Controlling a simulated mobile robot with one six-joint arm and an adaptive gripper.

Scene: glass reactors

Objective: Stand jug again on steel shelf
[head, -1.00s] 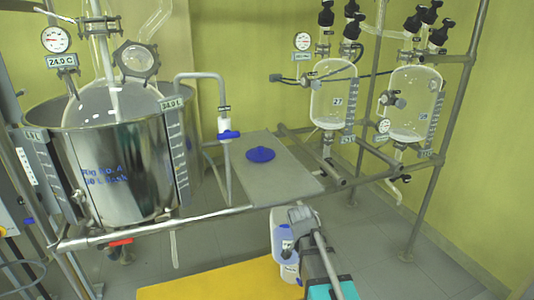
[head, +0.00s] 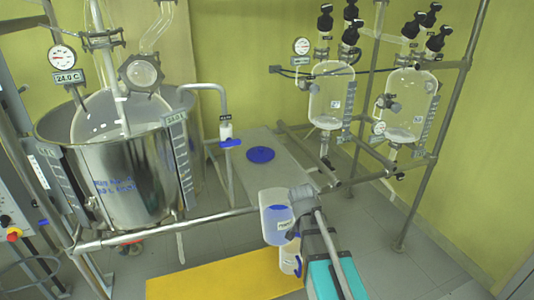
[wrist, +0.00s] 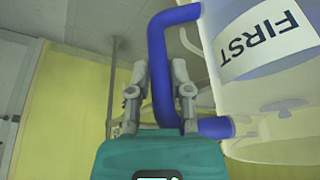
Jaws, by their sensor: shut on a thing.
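A translucent jug (head: 276,220) with bluish liquid and a white label hangs in my gripper (head: 298,204), in front of the steel shelf's near edge. It looks roughly upright. In the wrist view the jug (wrist: 265,120) has a label reading FIRST and a blue handle (wrist: 160,70). My gripper (wrist: 160,88) has one finger on each side of that handle, shut on it. The steel shelf (head: 285,178) is a flat grey plate behind the jug. A blue round disc (head: 260,154) lies on it, and bare plate shows around the disc.
A second whitish container (head: 290,258) shows below the jug. A steel rail (head: 170,230) runs along the shelf's near side. A tap pipe (head: 226,125) stands left of the shelf, by the large steel vessel (head: 135,165). Glass reactors (head: 330,97) stand behind right. A yellow mat (head: 215,275) lies below.

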